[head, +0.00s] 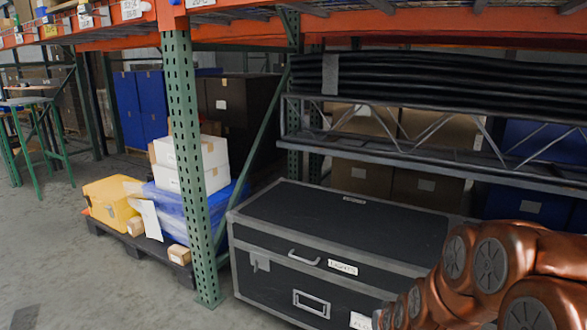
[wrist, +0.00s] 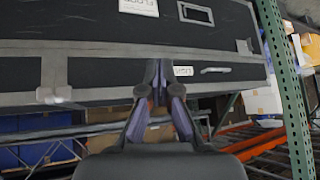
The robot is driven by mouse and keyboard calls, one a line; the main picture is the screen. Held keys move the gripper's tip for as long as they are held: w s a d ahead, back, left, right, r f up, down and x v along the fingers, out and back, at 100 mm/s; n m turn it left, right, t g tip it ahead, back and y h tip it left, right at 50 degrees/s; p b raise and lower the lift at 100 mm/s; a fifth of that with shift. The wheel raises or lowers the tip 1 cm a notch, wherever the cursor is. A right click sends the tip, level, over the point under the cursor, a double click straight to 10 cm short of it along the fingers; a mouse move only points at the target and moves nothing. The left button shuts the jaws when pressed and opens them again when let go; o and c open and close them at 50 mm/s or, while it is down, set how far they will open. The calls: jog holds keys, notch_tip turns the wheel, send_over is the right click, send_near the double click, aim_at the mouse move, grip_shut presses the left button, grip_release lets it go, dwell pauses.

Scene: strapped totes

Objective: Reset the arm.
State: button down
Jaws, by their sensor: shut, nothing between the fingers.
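My gripper (wrist: 158,72) shows in the wrist view, with its two fingers drawn together at the tips and nothing between them. The fingers point toward the front of a large black flight case (wrist: 110,72), which appears upside down there. I cannot tell how far the tips are from the case. In the head view, my copper-coloured arm is folded at the lower right, in front of the right end of the same case (head: 345,222). The gripper is outside the head view.
A green rack upright (head: 190,160) stands left of the case. Left of it, a dark pallet (head: 140,243) holds a yellow tote (head: 108,202), white boxes and a blue wrapped load. A metal truss shelf (head: 400,155) lies above the case. The floor at left is clear.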

jog(key=s+a+r+n+g, duration=0.1)
jog(key=s+r+g, duration=0.25)
jog(key=s, duration=0.85)
jog(key=s+a+r+g, duration=0.1)
jog(key=s+r+g, duration=0.25)
jog(key=s, duration=0.85)
jog(key=s+a+r+n+g, duration=0.1)
jog(key=s+r+g, duration=0.25)
jog(key=s, duration=0.85)
jog(key=s+p+v, duration=0.2)
jog(key=p+v, duration=1)
jog(key=s+r+p+v, duration=0.1)
jog(key=s+p+v, duration=0.2)
jog(key=p+v, duration=1)
jog(key=shift+s+r+t, duration=0.3)
jog(key=shift+s+t, duration=0.05)
